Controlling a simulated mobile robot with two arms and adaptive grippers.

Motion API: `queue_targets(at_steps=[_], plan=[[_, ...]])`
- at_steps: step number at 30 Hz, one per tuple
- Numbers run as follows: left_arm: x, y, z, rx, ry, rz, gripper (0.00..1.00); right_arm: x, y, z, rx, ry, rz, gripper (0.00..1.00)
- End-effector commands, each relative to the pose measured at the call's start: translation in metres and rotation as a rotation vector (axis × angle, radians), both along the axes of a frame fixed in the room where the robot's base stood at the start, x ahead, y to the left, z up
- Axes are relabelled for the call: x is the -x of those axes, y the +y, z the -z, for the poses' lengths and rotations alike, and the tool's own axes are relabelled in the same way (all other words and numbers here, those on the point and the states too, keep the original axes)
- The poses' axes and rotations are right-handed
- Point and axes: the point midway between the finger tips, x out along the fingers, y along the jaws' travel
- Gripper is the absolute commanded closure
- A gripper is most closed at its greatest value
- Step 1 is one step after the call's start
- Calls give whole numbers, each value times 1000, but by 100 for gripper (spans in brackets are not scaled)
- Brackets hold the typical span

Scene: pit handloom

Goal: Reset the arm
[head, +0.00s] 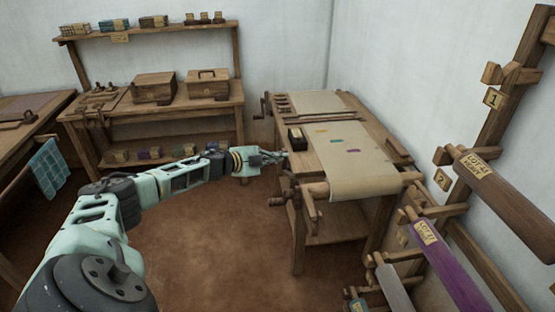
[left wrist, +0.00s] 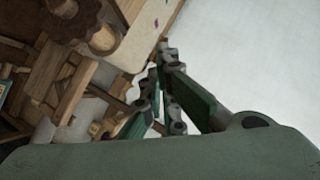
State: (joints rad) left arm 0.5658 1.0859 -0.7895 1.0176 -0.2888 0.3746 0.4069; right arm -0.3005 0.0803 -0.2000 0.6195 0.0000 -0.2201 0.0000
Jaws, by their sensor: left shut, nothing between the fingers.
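My left arm reaches in from the left in the head view. Its gripper (head: 284,156) is at the near left edge of the wooden work table (head: 318,225), in front of that edge in the picture. In the left wrist view the green fingers (left wrist: 165,85) are together with nothing held between them. Part of the table, with a round wooden part and pale cloth, shows beyond them. Whether the gripper touches the table cannot be told. My right gripper is not in view.
A cloth (head: 358,165) with small coloured marks lies over the table, beside a small dark box (head: 297,138). A rack with labelled rolls (head: 445,262) stands at the right. A shelf bench (head: 150,115) with wooden boxes stands behind. Brown floor (head: 215,245) is open between.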

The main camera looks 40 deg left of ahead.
Motion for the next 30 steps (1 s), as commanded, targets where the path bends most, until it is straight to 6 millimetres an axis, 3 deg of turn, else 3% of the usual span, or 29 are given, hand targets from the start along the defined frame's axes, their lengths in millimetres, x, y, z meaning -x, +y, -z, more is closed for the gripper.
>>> queue_targets(at_steps=[10, 14, 17, 20, 21, 26, 30], plan=[[0, -1, 2, 1, 2, -1, 100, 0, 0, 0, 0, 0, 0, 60], [3, -12, 35, 34, 26, -26, 100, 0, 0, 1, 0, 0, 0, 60], [13, -27, 91, 86, 72, -83, 100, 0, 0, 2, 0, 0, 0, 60], [36, -45, 161, 147, 143, -164, 100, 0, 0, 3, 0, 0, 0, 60], [49, -52, 188, 168, 176, -198, 100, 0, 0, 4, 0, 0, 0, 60], [111, -82, 290, 244, 315, -330, 100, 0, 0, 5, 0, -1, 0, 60], [180, -113, 367, 297, 449, -440, 100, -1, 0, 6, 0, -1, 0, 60]])
